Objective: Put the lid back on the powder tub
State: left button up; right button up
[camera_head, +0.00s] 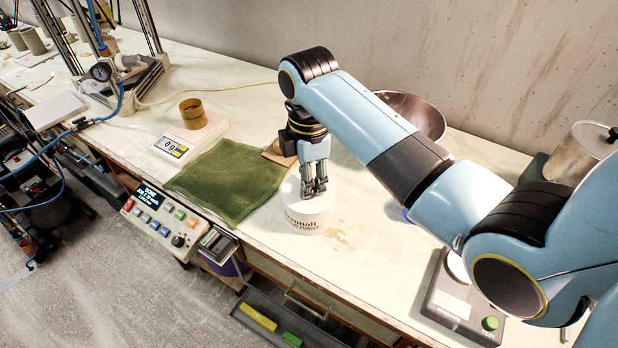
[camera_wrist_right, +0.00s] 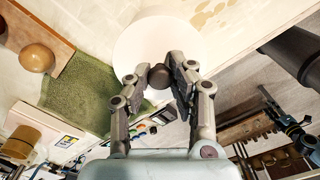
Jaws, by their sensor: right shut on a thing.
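The white powder tub (camera_head: 308,221), with dark lettering on its side, stands on the bench right of the green cloth. My right gripper (camera_head: 314,190) points down over the tub's top. In the right wrist view, my right gripper (camera_wrist_right: 159,78) is shut on the dark round knob (camera_wrist_right: 158,76) of the white lid (camera_wrist_right: 150,40). The lid lies over the tub's mouth and looks roughly level. I cannot tell whether a thin gap is left between lid and rim. My left gripper is not in view.
The green cloth (camera_head: 228,180) lies left of the tub. A scale (camera_head: 190,138) carries an amber cup (camera_head: 193,113). A metal bowl (camera_head: 415,112) stands behind my right arm. A button panel (camera_head: 160,222) and an open drawer (camera_head: 280,325) are at the bench's front.

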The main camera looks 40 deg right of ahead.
jog(key=o, duration=1.4)
jog(key=shift+r, duration=3.5)
jog(key=shift+c, duration=0.4)
grip_shut()
jog(key=shift+f, duration=0.1)
